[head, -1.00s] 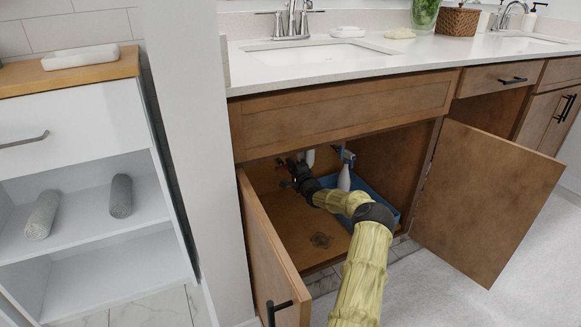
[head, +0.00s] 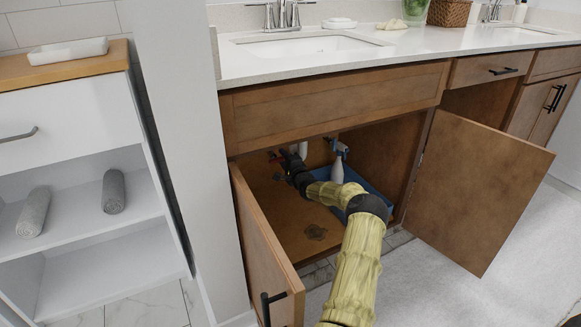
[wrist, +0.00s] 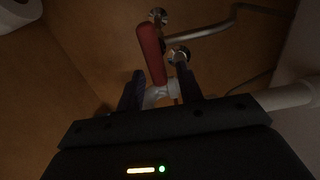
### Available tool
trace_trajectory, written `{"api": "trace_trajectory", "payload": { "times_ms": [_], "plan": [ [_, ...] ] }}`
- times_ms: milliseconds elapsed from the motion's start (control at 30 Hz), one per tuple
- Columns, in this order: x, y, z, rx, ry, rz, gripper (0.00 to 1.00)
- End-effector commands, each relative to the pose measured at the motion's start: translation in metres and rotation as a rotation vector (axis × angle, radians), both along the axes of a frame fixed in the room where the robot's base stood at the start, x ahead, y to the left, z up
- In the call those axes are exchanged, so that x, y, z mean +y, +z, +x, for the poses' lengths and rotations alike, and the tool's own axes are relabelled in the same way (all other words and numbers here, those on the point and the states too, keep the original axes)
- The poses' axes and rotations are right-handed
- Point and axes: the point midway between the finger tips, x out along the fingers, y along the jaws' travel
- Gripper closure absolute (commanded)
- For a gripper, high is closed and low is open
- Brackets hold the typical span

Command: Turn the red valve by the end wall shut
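The red valve handle (wrist: 151,52) shows in the wrist view as a long red lever, tilted slightly, just beyond and between my fingertips. Its lower end meets a pale fitting (wrist: 160,94) between my fingers. My gripper (wrist: 160,72) is open, with a dark finger on each side of the fitting. Whether either finger touches the valve I cannot tell. In the head view my gripper (head: 288,158) is inside the open cabinet at the back left, and small red parts show beside it. My gripper hides most of the valve there.
The cabinet's left door (head: 262,250) and right door (head: 478,190) stand open on either side of my arm. A metal pipe (wrist: 205,31) runs close to the valve.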

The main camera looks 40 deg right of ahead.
Motion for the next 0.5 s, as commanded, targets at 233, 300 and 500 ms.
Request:
{"api": "trace_trajectory", "payload": {
  "times_ms": [233,300,500],
  "plan": [
    [0.004,0.003,-0.019,0.001,0.001,0.002,0.64],
    [0.006,0.004,-0.028,0.002,0.000,0.001,0.64],
    [0.013,0.004,-0.058,0.002,-0.001,0.001,0.64]
  ]
}}
